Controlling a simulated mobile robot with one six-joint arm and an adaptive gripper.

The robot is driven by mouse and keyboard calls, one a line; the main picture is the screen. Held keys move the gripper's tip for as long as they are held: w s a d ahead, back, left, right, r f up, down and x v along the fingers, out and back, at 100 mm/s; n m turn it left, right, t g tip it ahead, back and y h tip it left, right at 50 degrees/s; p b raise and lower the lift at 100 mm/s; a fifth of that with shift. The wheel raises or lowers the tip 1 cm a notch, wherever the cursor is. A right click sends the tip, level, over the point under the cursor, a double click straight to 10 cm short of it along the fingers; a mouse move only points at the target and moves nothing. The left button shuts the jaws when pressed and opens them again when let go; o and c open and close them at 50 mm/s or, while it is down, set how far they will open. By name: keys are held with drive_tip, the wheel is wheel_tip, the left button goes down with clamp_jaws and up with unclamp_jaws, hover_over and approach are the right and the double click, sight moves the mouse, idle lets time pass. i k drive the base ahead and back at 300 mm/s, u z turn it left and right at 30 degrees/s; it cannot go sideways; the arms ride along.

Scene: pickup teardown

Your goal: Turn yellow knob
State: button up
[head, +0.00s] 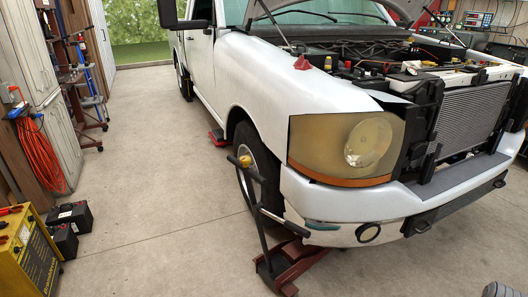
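A round yellow knob (245,160) sits at the upper end of the dark handle of a red floor jack (300,262). The jack stands on the floor by the front wheel of a white pickup, partly under its bumper. The knob is in front of the wheel in the picture, and its handle leans up and to the left. My gripper does not show in this view.
The white pickup (255,75) fills the right side, its hood raised. A yellow charger (28,255) and black batteries (72,217) stand at the lower left. An orange cable (42,155) hangs on the left. The concrete floor (150,190) between is clear.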

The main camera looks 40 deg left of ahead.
sight(244, 160)
drive_tip(key=u, duration=0.35)
drive_tip(key=i, duration=0.95)
drive_tip(key=u, duration=0.75)
